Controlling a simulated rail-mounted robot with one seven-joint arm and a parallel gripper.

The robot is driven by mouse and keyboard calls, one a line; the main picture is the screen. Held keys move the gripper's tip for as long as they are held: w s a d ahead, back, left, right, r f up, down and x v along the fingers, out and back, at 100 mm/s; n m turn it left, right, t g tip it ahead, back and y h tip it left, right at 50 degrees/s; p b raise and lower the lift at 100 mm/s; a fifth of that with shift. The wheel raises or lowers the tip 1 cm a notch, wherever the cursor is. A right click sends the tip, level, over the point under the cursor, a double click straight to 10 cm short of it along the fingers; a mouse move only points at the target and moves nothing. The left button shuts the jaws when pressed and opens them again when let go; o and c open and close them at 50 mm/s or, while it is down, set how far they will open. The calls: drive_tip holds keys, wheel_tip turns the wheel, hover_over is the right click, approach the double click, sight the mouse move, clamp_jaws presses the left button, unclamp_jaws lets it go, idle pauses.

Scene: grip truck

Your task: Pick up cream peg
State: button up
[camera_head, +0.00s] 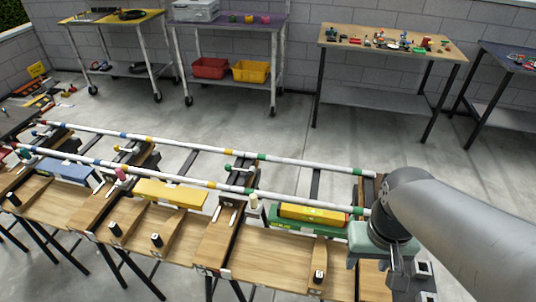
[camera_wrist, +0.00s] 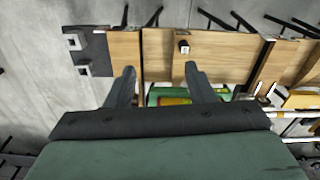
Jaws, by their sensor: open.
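The cream peg (camera_head: 253,201) stands upright near the back edge of the wooden bench in the head view, just left of the green and yellow level-like block. I cannot pick it out surely in the wrist view. My gripper is at the right end of the bench, well to the right of the peg. In the wrist view its two dark fingers (camera_wrist: 159,70) are spread apart with nothing held between them. In the head view my arm and wrist hide most of the fingers.
Two long striped rails (camera_head: 205,150) run behind the bench. The green block (camera_head: 277,222) carries a yellow piece (camera_head: 312,213). A black knob (camera_head: 319,276) stands on the bench front. A yellow block (camera_head: 170,194) lies left of the peg. Tables with small items stand farther back.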

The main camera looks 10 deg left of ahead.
drive_tip(key=w+a+n+b, duration=0.3)
drive_tip(key=w+a, duration=0.1)
drive_tip(key=w, duration=0.3)
drive_tip(key=n+b, duration=1)
drive_tip(key=n, duration=0.2)
hover_over(253, 195)
wheel_tip(253, 195, down, 2)
drive_tip(key=f, duration=0.4)
drive_tip(key=f+b, duration=0.1)
drive_tip(key=f, duration=0.7)
drive_tip(key=shift+s+a, duration=0.15)
drive_tip(key=shift+s, duration=0.2)
drive_tip(key=shift+w+d+f+b, duration=0.15)
drive_tip(key=shift+f+b, duration=0.15)
drive_tip(key=shift+f, duration=1.05)
drive_tip(key=shift+w+d+f+b, duration=0.15)
drive_tip(key=shift+f+b, duration=0.15)
drive_tip(key=shift+f, duration=1)
drive_tip(key=shift+a, duration=0.1)
drive_tip(key=shift+c, duration=0.3)
drive_tip(key=shift+r, duration=0.1)
clamp_jaws()
